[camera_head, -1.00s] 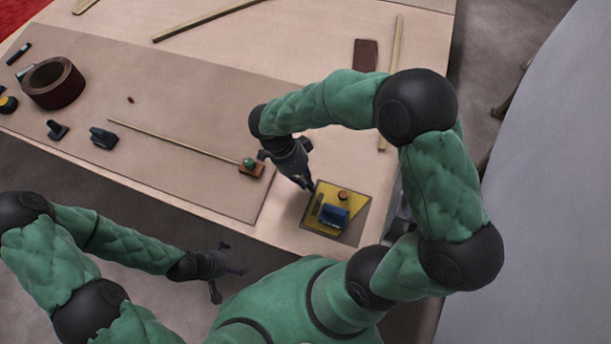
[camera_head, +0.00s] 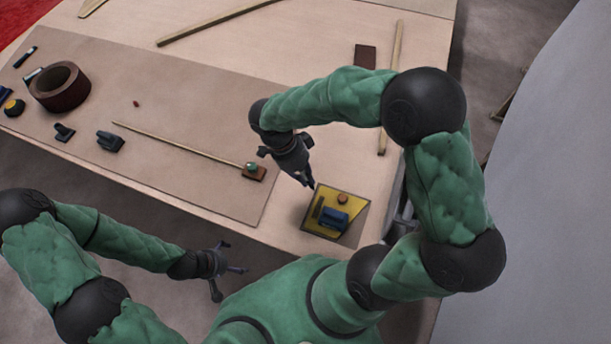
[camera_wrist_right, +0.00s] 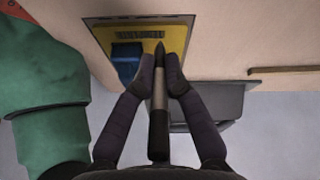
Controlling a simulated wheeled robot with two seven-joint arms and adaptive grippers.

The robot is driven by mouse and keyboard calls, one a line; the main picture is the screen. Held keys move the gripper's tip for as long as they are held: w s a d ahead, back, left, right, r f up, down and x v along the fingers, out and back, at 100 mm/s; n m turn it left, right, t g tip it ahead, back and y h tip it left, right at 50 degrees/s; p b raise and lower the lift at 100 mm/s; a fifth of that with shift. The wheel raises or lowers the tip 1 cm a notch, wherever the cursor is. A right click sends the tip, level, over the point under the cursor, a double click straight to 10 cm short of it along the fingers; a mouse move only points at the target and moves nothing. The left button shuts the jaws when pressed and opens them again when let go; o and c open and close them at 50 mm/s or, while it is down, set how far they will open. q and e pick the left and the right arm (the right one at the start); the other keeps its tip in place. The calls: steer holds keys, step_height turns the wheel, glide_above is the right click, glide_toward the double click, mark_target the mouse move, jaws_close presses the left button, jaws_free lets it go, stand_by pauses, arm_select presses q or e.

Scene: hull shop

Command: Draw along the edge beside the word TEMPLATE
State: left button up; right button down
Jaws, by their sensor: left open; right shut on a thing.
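The yellow template (camera_head: 312,228) lies flat near the table's front corner. In the right wrist view the template (camera_wrist_right: 185,38) carries dark lettering too small to read. A blue block-like thing with a handle (camera_head: 333,219) rests on it, also in the right wrist view (camera_wrist_right: 127,58). My right gripper (camera_head: 309,184) is shut on a dark pen-like marker (camera_wrist_right: 159,95), whose tip points at the template's top face in the wrist view. I cannot tell whether the tip touches. My left gripper (camera_head: 226,272) is open and empty, off the table's front edge.
A small orange-brown round thing (camera_head: 342,198) sits on the template. A thin stick with a small block (camera_head: 253,172), a brown tape roll (camera_head: 60,87) and dark tools (camera_head: 110,141) lie to the left. Wooden strips (camera_head: 392,90) lie farther back.

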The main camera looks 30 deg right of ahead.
steer(key=shift+r+p, duration=2.95)
steer(key=shift+r, duration=1.5)
